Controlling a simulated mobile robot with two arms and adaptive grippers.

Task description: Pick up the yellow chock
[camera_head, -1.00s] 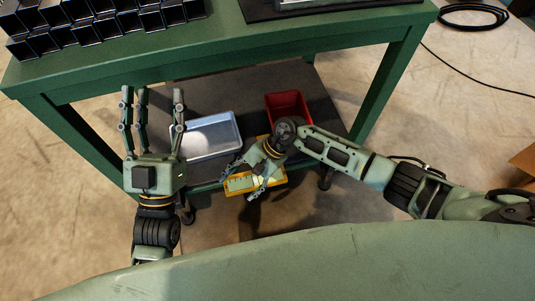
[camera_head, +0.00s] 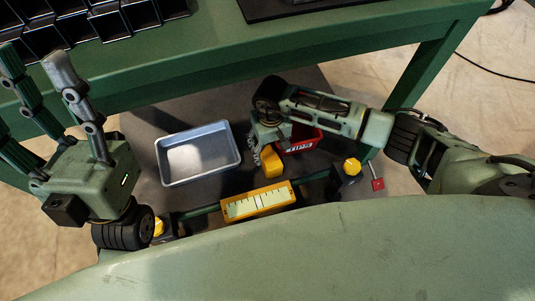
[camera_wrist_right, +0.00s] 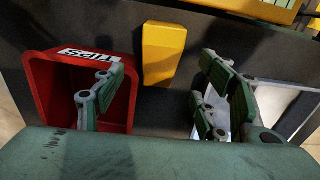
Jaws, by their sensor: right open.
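The yellow chock (camera_head: 271,161) lies on the dark lower shelf (camera_head: 190,203), between the grey metal tray and the red bin. My right gripper (camera_head: 268,138) is directly over its far end and hides part of it in the head view. In the right wrist view, the chock (camera_wrist_right: 163,52) shows between and ahead of the spread fingers (camera_wrist_right: 160,98) and no finger appears to touch it. One finger overlaps the red bin's opening, and the others overlap the tray. My left gripper (camera_head: 45,75) is raised at the left with its fingers extended apart, empty.
The red bin (camera_wrist_right: 45,75) with a white label is close beside the chock; the grey tray (camera_head: 198,184) is on its other side. A yellow-framed scale panel (camera_head: 258,201) is at the shelf's near edge.

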